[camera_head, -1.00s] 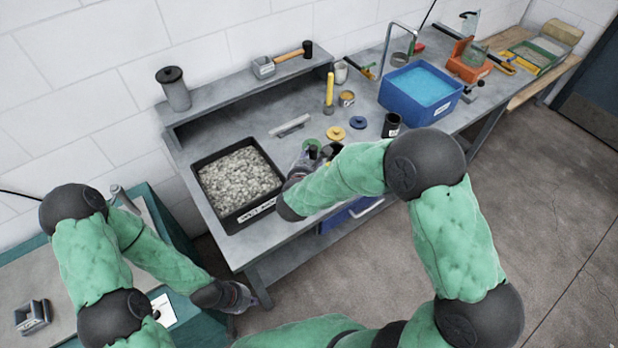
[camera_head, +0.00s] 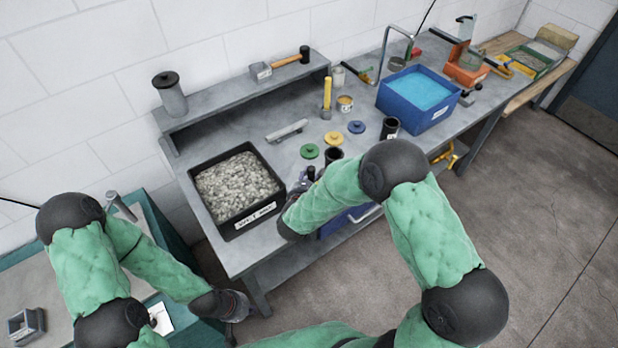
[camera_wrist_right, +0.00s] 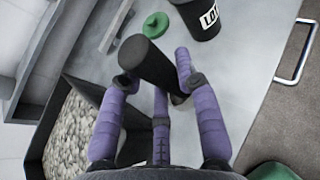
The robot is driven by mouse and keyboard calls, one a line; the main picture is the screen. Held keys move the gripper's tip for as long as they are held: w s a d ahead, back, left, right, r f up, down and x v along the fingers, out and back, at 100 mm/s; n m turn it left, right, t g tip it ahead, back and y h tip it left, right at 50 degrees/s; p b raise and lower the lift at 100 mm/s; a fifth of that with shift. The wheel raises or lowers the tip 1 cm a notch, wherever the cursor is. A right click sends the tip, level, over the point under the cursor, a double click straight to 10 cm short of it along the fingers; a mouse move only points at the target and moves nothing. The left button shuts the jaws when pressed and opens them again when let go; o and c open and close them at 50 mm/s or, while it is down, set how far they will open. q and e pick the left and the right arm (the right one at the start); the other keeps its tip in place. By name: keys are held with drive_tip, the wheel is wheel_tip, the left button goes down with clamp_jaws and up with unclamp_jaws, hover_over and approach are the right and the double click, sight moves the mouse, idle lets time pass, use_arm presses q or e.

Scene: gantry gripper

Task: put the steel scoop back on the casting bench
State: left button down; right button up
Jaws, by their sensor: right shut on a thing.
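My right gripper (camera_wrist_right: 155,78) has its purple fingers closed around a dark cylindrical handle (camera_wrist_right: 143,56), which appears to be the handle of the steel scoop. The scoop's metal part is hidden by the fingers. In the head view my right gripper (camera_head: 304,184) is over the front edge of the casting bench (camera_head: 262,128), just right of the black tray. Whether the scoop touches the bench is unclear. My left gripper (camera_head: 236,306) hangs low at the left, in front of the bench; its fingers are too dark to read.
A black tray of gravel (camera_head: 277,206) is left of my right gripper. A green lid (camera_head: 309,151) and black cup (camera_head: 333,154) lie just beyond it. A yellow lid (camera_head: 333,138), blue lid (camera_head: 357,127) and blue water tub (camera_head: 405,110) stand further right. A grey bar tool (camera_head: 287,131) lies behind.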

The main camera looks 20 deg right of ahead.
drive_tip(key=o, duration=1)
drive_tip(key=shift+f, duration=0.1)
